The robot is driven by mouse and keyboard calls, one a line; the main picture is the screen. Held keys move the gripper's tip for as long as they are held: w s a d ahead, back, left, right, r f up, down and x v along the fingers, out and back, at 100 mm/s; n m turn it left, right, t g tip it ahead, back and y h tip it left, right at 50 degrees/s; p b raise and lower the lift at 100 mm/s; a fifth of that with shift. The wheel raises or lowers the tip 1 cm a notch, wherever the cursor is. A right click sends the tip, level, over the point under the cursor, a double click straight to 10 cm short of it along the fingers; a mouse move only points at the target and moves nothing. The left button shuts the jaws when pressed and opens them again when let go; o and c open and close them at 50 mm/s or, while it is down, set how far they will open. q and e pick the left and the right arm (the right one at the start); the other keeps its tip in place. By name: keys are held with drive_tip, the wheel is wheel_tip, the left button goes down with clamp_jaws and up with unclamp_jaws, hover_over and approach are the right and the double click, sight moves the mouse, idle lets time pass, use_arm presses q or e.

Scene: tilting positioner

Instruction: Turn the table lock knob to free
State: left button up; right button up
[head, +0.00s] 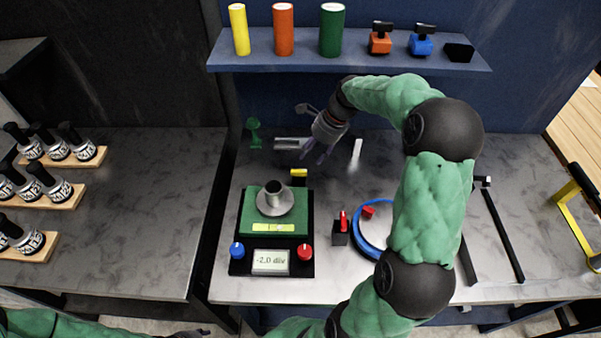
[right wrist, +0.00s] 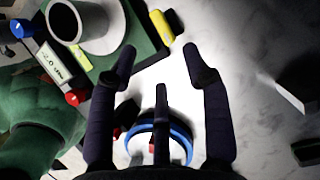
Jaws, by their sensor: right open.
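The tilting positioner has a green table (head: 250,222) with a grey cup on a round flange (head: 274,199) on top. Its black base carries a blue knob (head: 237,250), a red knob (head: 305,251) and a display reading "-2.0 div" (head: 271,262). A yellow block or knob (head: 299,174) sits at the back edge; it also shows in the right wrist view (right wrist: 170,20). I cannot tell which knob is the table lock. My right gripper (head: 313,153) is open and empty, behind and above the yellow part. My left gripper (head: 192,333) barely shows at the bottom edge, its jaws unclear.
A small black block with a red lever (head: 341,228) and a blue ring (head: 362,247) are right of the positioner. A green stand (head: 254,133) is at the back left. A shelf (head: 350,64) with coloured cylinders hangs behind. Black bars (head: 502,235) lie at right.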

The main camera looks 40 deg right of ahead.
sight(300, 171)
drive_tip(key=b+x, duration=0.2)
drive_tip(key=x, duration=0.7)
drive_tip(key=shift+f, duration=0.3)
clamp_jaws()
